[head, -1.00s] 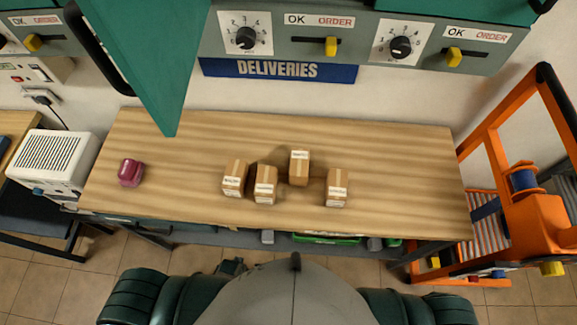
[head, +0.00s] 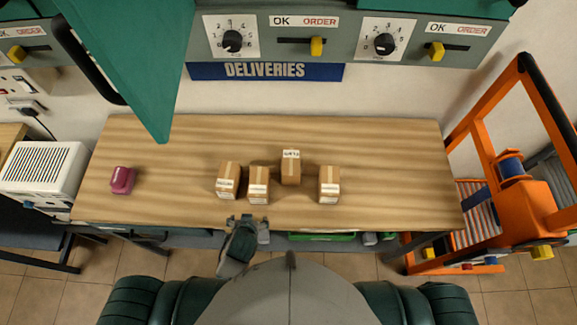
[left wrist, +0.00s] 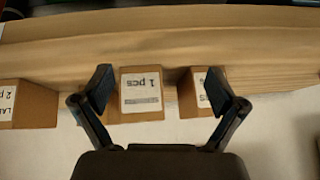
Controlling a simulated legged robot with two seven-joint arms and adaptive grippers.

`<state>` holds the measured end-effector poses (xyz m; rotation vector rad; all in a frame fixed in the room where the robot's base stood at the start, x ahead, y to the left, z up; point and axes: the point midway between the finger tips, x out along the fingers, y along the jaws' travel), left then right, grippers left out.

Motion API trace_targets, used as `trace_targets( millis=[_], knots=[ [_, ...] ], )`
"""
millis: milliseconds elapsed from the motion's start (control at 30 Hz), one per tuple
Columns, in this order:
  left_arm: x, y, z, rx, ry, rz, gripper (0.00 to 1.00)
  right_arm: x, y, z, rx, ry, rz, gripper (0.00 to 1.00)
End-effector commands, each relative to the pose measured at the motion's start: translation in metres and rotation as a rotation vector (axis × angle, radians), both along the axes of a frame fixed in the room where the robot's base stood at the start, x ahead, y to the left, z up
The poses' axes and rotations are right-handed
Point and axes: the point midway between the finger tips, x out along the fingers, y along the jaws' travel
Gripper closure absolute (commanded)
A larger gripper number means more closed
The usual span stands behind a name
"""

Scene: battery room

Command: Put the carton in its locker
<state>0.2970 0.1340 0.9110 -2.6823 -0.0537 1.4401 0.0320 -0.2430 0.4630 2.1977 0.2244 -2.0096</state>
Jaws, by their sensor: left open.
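Several small brown cartons with white labels stand on the wooden table: two on the left (head: 228,183) (head: 258,187), one farther back (head: 291,170), and one on the right (head: 329,187). My left gripper (head: 246,219) is open and empty at the table's front edge, just in front of the two left cartons. In the left wrist view its spread fingers (left wrist: 160,90) frame a carton labelled "1 pcs" (left wrist: 142,108), with other cartons on both sides. Locker fronts (head: 330,45) with dials and yellow sliders are above; a teal door (head: 130,60) hangs open. My right gripper is not visible.
A maroon object (head: 122,180) lies at the table's left end. A white vented box (head: 45,170) stands left of the table (head: 400,150). An orange frame (head: 520,200) stands at the right. The table's right part is bare. A blue DELIVERIES sign (head: 265,71) hangs behind.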

Motion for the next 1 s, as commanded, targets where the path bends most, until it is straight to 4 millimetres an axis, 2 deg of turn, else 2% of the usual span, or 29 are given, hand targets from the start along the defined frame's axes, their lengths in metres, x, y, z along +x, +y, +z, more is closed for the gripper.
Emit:
trace_targets(
  millis=[100,200,300,400,567,900,1000],
  knots=[
    [0.023,-0.038,0.022,-0.003,-0.152,0.013,0.04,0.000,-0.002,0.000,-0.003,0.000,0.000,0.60],
    [0.037,-0.074,0.046,-0.023,-0.306,0.015,0.04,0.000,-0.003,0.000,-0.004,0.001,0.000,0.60],
    [0.043,-0.108,0.072,-0.058,-0.456,0.001,0.04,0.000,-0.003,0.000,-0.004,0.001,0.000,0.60],
    [0.043,-0.130,0.090,-0.088,-0.554,-0.014,0.04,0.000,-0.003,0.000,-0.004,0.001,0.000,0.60],
    [0.055,-0.140,0.094,-0.101,-0.600,-0.021,0.04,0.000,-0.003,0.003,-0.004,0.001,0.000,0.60],
    [0.127,-0.138,0.064,-0.097,-0.597,-0.021,0.04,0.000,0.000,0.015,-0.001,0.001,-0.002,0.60],
    [0.143,-0.138,0.057,-0.099,-0.596,-0.021,0.04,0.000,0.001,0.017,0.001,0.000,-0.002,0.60]
  ],
)
